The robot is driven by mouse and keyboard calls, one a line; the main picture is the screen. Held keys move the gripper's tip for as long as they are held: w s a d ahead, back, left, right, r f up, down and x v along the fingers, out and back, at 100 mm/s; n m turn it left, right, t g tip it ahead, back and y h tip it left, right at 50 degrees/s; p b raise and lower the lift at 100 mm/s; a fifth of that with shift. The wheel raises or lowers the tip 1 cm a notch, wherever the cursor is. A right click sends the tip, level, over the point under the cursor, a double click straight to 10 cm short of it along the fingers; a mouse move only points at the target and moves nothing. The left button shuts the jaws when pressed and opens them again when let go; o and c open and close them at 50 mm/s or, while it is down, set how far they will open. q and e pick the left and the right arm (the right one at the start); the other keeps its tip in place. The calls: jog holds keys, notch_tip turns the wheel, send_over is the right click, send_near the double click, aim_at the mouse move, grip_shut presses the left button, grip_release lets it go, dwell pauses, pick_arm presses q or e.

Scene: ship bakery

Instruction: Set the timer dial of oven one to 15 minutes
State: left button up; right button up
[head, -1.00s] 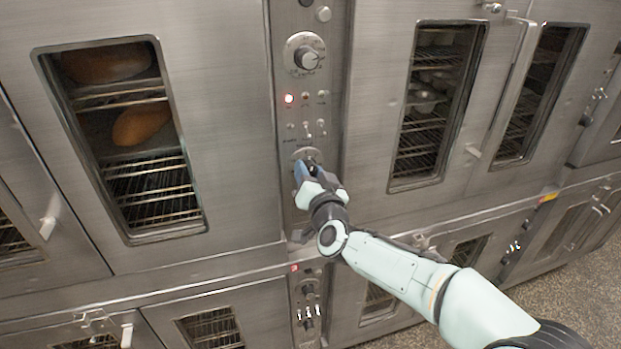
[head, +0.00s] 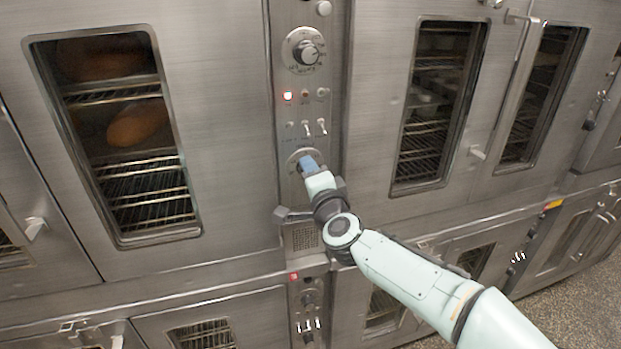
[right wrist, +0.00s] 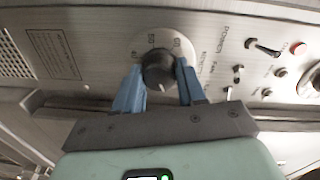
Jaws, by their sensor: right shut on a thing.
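The timer dial is the lower round dial on the oven's control column. Its pale scale plate (head: 295,157) shows beside my blue fingers in the head view. In the right wrist view its dark knob (right wrist: 157,73) sits between the two fingers of my right gripper (right wrist: 160,85), one on each side. My right gripper (head: 308,164) is shut on this knob. Some scale figures, about 40 to 60, show around the knob; its exact setting cannot be read. My left gripper is not in view.
Above are toggle switches (head: 308,127), a lit red lamp (head: 288,96) and another dial (head: 306,52). A speaker-like grille (head: 305,237) is below. Oven doors with windows flank the column; loaves (head: 138,124) show behind the left one. A door handle (head: 478,153) sticks out on the right.

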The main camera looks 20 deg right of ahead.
jog(key=shift+m, duration=0.5)
jog(key=o, duration=1.1)
jog(key=shift+c, duration=0.2)
jog(key=s+b, duration=0.1)
jog(key=s, duration=1.2)
jog(key=shift+s+d+r, duration=0.2)
jog(key=shift+r, duration=0.05)
